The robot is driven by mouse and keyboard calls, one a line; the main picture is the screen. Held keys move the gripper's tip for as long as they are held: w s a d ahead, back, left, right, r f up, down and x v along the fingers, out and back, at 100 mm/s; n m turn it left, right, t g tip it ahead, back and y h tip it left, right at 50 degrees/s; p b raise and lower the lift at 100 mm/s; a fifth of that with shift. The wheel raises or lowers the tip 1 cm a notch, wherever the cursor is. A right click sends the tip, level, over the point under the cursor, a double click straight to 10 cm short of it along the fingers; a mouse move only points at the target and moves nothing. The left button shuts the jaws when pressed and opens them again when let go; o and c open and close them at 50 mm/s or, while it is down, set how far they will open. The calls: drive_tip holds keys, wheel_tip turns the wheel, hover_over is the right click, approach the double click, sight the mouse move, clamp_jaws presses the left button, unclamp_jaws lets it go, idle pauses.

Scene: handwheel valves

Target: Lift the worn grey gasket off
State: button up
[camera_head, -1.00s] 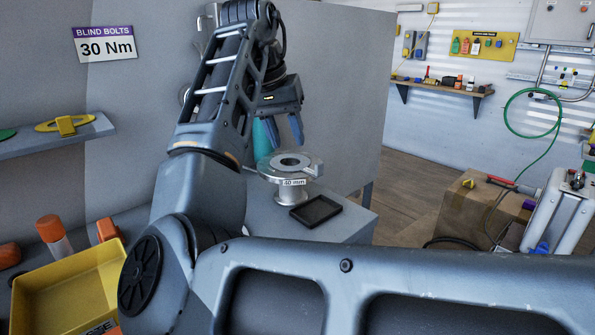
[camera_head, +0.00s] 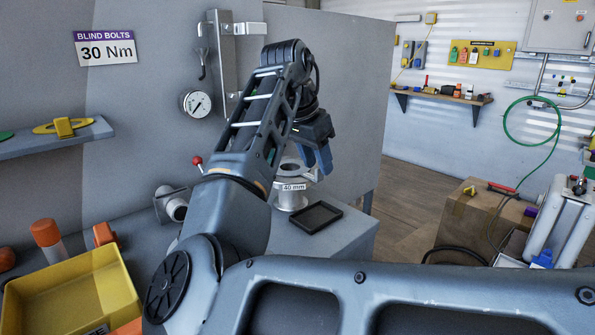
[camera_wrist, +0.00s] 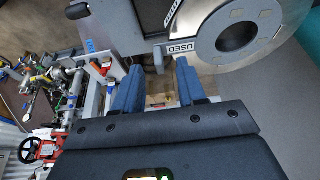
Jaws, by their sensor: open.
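The worn grey gasket (camera_wrist: 210,42) shows in the wrist view as a flat ring with a tab marked USED, around a dark round hole. In the head view the gasket (camera_head: 290,165) lies on the flange stand (camera_head: 291,200) labelled 40 mm, partly hidden by my arm and gripper. My gripper (camera_wrist: 158,64) is open, its two blue fingers apart. In the wrist view the tab's end appears between the fingertips; I cannot tell whether it is at their depth. In the head view my gripper (camera_head: 319,160) is at the stand's right side.
An empty black tray (camera_head: 317,229) lies on the bench right of the stand. A yellow bin (camera_head: 70,297) is at front left. A cardboard box (camera_head: 480,215) stands at right.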

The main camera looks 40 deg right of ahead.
drive_tip(key=shift+d+f, duration=0.2)
drive_tip(key=shift+f, duration=0.3)
clamp_jaws()
